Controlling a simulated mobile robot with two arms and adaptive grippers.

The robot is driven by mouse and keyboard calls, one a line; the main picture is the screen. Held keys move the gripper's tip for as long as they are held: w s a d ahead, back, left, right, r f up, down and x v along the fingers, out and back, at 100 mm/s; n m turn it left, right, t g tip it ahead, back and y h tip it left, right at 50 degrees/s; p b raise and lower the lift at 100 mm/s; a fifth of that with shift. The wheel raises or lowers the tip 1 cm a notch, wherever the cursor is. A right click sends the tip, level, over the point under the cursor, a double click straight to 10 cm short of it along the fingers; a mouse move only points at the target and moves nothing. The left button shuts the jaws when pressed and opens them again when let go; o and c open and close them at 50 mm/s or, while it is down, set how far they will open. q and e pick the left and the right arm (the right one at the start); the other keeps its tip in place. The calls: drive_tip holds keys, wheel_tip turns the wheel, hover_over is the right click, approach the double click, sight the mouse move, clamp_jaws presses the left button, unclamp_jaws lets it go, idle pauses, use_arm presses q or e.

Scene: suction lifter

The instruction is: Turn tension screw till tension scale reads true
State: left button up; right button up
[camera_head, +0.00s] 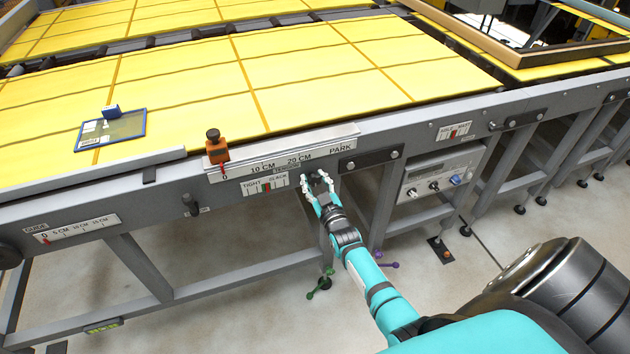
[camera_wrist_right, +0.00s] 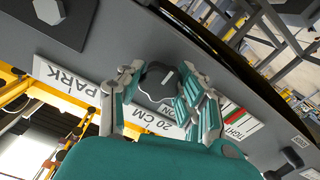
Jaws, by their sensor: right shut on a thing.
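My right gripper (camera_head: 317,180) reaches up to the grey front rail and is shut on the tension screw, a dark knob that the fingers mostly hide in the head view. In the right wrist view the dark knob (camera_wrist_right: 155,80) sits between the two fingers of my gripper (camera_wrist_right: 160,90). The tension scale (camera_head: 264,185) is a white plate left of the gripper, marked TIGHT at left and SLACK at right, with green and red marks in the middle. The pointer's exact place is too small to tell. It also shows in the right wrist view (camera_wrist_right: 238,124), partly cut by a finger. My left gripper is out of view.
Above is a ruler (camera_head: 284,160) with an orange clamp (camera_head: 217,150) at its 0 end. A blue-framed screen (camera_head: 112,130) lies on the yellow table (camera_head: 200,90). A control box (camera_head: 440,175) hangs right of my arm. Green (camera_head: 321,284) and purple (camera_head: 386,260) handles are below.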

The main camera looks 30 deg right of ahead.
drive_tip(key=shift+f, duration=0.2)
idle(0.3)
drive_tip(key=o, duration=1.2)
drive_tip(key=shift+r, duration=0.15)
drive_tip(key=shift+s, duration=0.1)
drive_tip(key=v, duration=1.2)
drive_tip(key=shift+a, duration=0.1)
drive_tip(key=s+a+f+g+y, duration=0.1)
drive_tip(key=s+a+f+g, duration=0.3)
drive_tip(key=f, duration=0.5)
drive_tip(key=s+a+f+n+g+y, duration=0.1)
drive_tip(key=s+a+f+g, duration=0.1)
drive_tip(key=s+f, duration=0.5)
drive_tip(key=s+a+f+g+y, duration=0.2)
drive_tip(key=s+a+f, duration=0.15)
drive_tip(key=f, duration=0.75)
drive_tip(key=s+a+f+g, duration=0.1)
drive_tip(key=s+f+g, duration=0.3)
drive_tip(key=s, duration=0.9)
drive_tip(key=s+f+g, duration=0.4)
drive_tip(key=s+f, duration=0.5)
drive_tip(key=s, duration=0.5)
drive_tip(key=shift+a+f+n+g, duration=0.2)
drive_tip(key=shift+a+n+g, duration=0.1)
drive_tip(key=shift+a+n, duration=0.1)
